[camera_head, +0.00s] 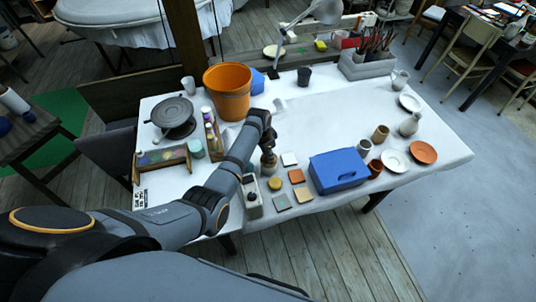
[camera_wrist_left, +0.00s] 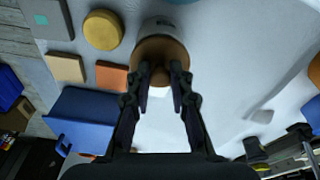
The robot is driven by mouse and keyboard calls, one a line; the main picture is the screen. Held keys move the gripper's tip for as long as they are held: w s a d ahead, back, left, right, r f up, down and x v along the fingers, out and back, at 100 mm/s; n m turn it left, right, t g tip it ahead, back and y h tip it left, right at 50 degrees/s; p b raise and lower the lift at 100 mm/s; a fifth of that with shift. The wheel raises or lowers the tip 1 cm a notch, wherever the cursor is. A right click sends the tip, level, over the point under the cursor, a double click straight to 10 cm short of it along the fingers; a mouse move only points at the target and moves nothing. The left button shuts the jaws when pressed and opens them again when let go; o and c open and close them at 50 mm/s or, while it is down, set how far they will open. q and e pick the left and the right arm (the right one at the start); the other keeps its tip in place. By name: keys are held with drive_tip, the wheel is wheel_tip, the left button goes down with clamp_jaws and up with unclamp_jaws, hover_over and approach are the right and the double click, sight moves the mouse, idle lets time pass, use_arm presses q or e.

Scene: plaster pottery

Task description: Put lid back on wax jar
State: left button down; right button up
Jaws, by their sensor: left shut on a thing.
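My left gripper (camera_head: 267,143) is over the front left part of the white table. In the left wrist view, its fingers (camera_wrist_left: 160,92) are shut on the knob of a round brown lid (camera_wrist_left: 160,48). A whitish jar with a dark label (camera_wrist_left: 164,22) shows just beyond the lid, partly covered by it. I cannot tell whether the lid rests on the jar or is held above it. In the head view the lid and jar are small and partly hidden by my gripper. My right gripper is not in view.
A yellow round piece (camera_head: 275,184) and several square tiles lie close by. A blue box (camera_head: 338,170) stands to the right. An orange bucket (camera_head: 228,90) stands behind, with paint bottles left of the arm. The table's middle back is mostly clear.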

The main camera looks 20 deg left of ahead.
use_arm(q)
drive_tip(key=shift+r+p, duration=0.1)
drive_tip(key=shift+p, duration=0.5)
idle(0.7)
drive_tip(key=shift+f, duration=0.2)
idle(0.7)
drive_tip(key=shift+p, duration=0.3)
idle(0.5)
drive_tip(key=c, duration=0.6)
unclamp_jaws()
drive_tip(key=shift+c, duration=0.2)
